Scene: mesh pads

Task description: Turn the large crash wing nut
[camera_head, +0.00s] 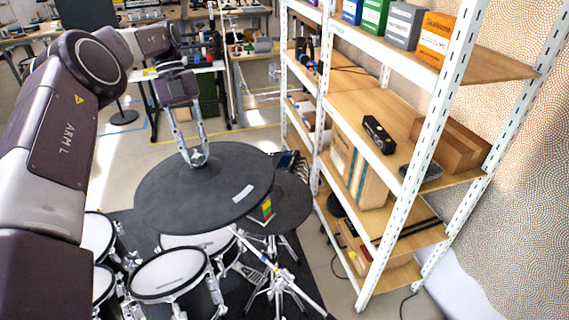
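The large dark crash cymbal pad (165,200) is at the centre left of the head view, tilted on its stand. My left gripper (198,158) reaches down from above to the middle of this pad. Its fingertips are at the wing nut on top of the pad, and they largely hide the nut. The fingers look close together there, but I cannot tell whether they grip it. My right gripper is not in view.
A second dark pad (290,208) sits behind and right of the crash. White mesh drum pads (170,272) stand below it. A white metal shelf (398,225) with boxes stands at the right. Workbenches are at the back.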

